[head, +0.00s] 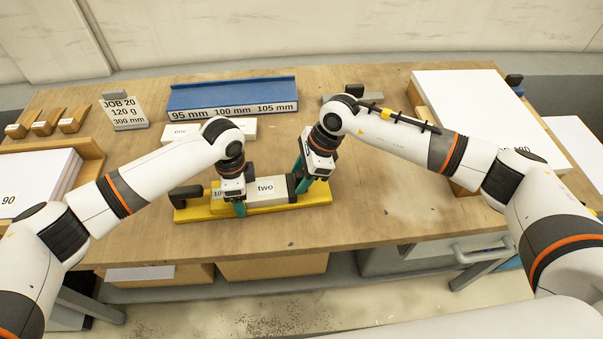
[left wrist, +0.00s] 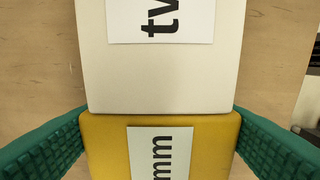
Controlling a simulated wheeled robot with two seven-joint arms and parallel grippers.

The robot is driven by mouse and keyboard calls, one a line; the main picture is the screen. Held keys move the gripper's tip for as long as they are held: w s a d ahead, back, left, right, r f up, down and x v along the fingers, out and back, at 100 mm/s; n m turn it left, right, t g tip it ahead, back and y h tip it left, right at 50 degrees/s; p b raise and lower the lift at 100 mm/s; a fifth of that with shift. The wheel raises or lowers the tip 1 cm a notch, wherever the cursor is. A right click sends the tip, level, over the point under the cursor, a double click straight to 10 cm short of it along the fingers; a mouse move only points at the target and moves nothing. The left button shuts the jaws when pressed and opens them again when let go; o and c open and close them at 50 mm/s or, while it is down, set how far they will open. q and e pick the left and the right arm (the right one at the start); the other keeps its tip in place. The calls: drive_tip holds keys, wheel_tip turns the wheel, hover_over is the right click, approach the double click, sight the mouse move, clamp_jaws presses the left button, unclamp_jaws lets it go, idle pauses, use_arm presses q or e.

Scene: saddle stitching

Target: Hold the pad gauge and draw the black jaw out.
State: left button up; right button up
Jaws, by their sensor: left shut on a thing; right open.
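The yellow pad gauge (head: 190,214) lies on the table with a black block at its left end. A white pad marked "two" (head: 266,190) sits on it; this pad also shows in the left wrist view (left wrist: 108,85). My left gripper (head: 240,208) is shut on a yellow part with a "mm" label (left wrist: 108,150), one green finger on each side. The black jaw (head: 292,188) stands at the pad's right end. My right gripper (head: 304,187) is open at this jaw, pointing down; whether it touches the jaw is hidden.
A blue rack (head: 232,92) marked 95, 100 and 105 mm stands behind. A white pad marked "one" (head: 180,132) lies between. Wooden blocks (head: 47,121), a job card (head: 124,112) and paper stacks (head: 470,100) flank the work. The table front is clear.

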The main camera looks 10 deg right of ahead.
clamp_jaws()
drive_tip(key=shift+d, duration=1.8)
use_arm(q)
drive_tip(key=shift+a, duration=0.1)
use_arm(e)
unclamp_jaws()
drive_tip(key=shift+a, duration=0.1)
drive_tip(key=shift+r, duration=0.1)
drive_tip(key=v, duration=1.2)
